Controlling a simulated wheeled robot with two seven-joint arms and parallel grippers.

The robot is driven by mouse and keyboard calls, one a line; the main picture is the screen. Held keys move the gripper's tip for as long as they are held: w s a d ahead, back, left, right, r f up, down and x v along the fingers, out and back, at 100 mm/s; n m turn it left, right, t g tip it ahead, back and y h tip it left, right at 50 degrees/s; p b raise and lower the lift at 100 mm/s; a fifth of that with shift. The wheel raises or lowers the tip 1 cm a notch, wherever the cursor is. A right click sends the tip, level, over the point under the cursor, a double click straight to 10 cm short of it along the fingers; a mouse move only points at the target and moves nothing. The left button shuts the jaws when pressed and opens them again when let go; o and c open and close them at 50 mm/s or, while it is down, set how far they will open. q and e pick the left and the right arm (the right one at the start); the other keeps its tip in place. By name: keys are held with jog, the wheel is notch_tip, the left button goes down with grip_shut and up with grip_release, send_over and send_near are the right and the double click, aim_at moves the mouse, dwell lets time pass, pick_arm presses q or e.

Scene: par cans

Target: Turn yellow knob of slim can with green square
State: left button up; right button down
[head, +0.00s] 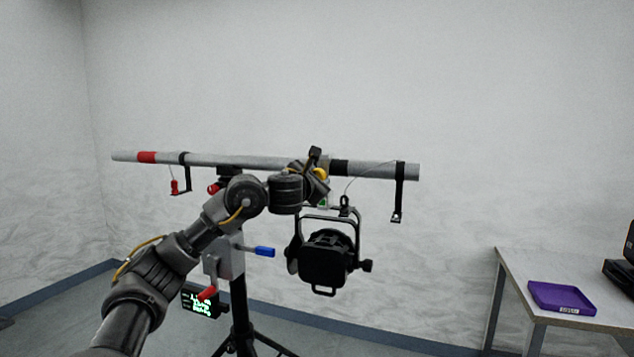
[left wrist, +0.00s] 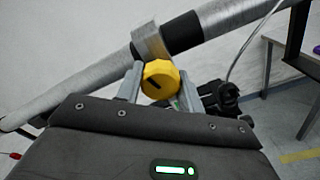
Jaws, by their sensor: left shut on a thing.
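The yellow knob (left wrist: 160,80) sits under the clamp on the pipe. In the left wrist view my left gripper (left wrist: 159,86) has one finger on each side of it and is shut on it. In the head view a bit of the yellow knob (head: 321,174) shows beside my left gripper (head: 316,178), which hides much of the clamp. A small green square (head: 322,204) shows just below. The black can (head: 327,257) hangs under the pipe on its yoke, front plate toward me. My right gripper is not in view.
The grey pipe (head: 268,161), with red and black bands, lies across a stand (head: 238,300). Black straps (head: 398,190) hang from it. A blue-tipped lever (head: 264,252) sticks out from the stand. A table (head: 515,265) with a purple tray (head: 561,297) stands at right.

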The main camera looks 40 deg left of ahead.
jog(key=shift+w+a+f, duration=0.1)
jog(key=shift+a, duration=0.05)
pick_arm(q)
jog(key=shift+m, duration=0.3)
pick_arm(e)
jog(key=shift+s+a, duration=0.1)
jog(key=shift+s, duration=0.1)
pick_arm(q)
jog(key=o, duration=1)
jog(key=p+v, duration=0.2)
jog(key=v, duration=0.8)
jog(key=shift+s+d, duration=0.1)
jog(key=shift+s, duration=0.25)
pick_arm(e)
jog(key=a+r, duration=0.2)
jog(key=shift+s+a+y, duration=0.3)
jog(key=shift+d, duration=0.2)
